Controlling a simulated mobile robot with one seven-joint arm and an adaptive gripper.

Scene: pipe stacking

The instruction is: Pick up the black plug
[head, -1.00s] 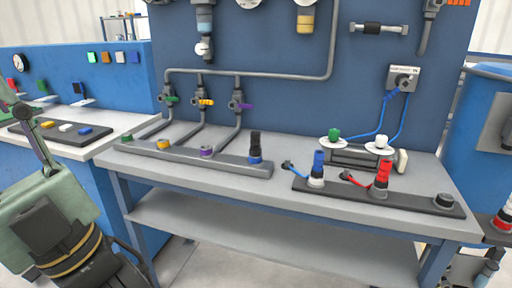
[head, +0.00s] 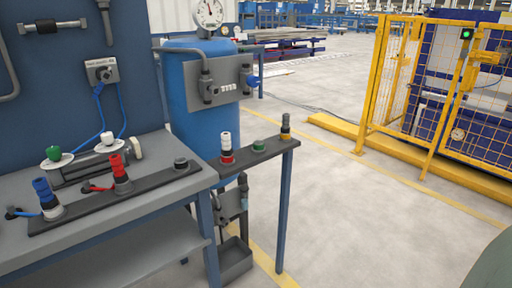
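No clearly black plug shows in the head view now. On the bench's dark strip (head: 85,208) stand a blue plug (head: 44,193) and a red plug (head: 119,170), both upright. A short dark grey fitting (head: 181,163) sits at the strip's right end with nothing on it. On a narrow side shelf (head: 268,152), a white plug (head: 226,141) stands on a red base, and a grey-brown plug (head: 286,125) stands at the right end.
The grey bench (head: 150,205) fills the lower left, before a blue panel (head: 65,85). A blue tank (head: 195,115) stands behind the side shelf. Yellow fencing (head: 440,100) stands at the right. The floor (head: 370,215) between shelf and fence is open.

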